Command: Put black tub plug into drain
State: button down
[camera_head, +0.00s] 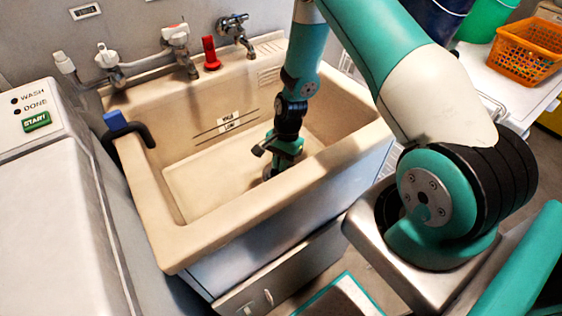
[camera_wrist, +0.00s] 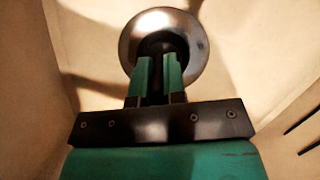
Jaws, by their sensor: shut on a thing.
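My gripper (camera_head: 271,168) reaches down into the beige sink (camera_head: 167,228), close to its floor. In the wrist view, its two teal fingers (camera_wrist: 158,74) are nearly together and shut on the black tub plug (camera_wrist: 163,44), of which only a dark part shows at the fingertips. The round metal drain (camera_wrist: 193,32) lies at the fingertips, and its rim surrounds the dark plug in this view. The fingers hide part of the plug and the near part of the drain. I cannot tell whether the plug is seated or just above the opening.
The sink walls surround my gripper. Taps (camera_head: 176,40) and a red object (camera_head: 210,54) stand along the back rim. A black hose with a blue clip (camera_head: 115,121) hangs over the left rim. An orange basket (camera_head: 528,52) sits on the right counter.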

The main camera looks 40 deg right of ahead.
jog(key=shift+f, duration=0.35)
jog(key=c, duration=1.2)
grip_release()
jog(key=v, duration=1.3)
jog(key=s+a+r+n, duration=0.1)
jog(key=a+r+n, duration=0.3)
jog(key=a+r, duration=0.25)
jog(key=s+a+r+n, duration=0.4)
jog(key=s+r+n, duration=0.1)
jog(key=s+r, duration=0.1)
jog(key=s+a+r+n+y, duration=0.1)
jog(key=s+a+r+n, duration=0.3)
jog(key=s+r+n, duration=0.1)
jog(key=s+a+r+n+t, duration=0.1)
jog(key=s+a+r+n, duration=0.3)
jog(key=s, duration=0.5)
jog(key=shift+a+r+n, duration=0.15)
jog(key=shift+r+n, duration=0.5)
jog(key=shift+n, duration=0.05)
jog(key=shift+a+r+n, duration=0.15)
jog(key=shift+r+n, duration=0.5)
jog(key=shift+n, duration=0.05)
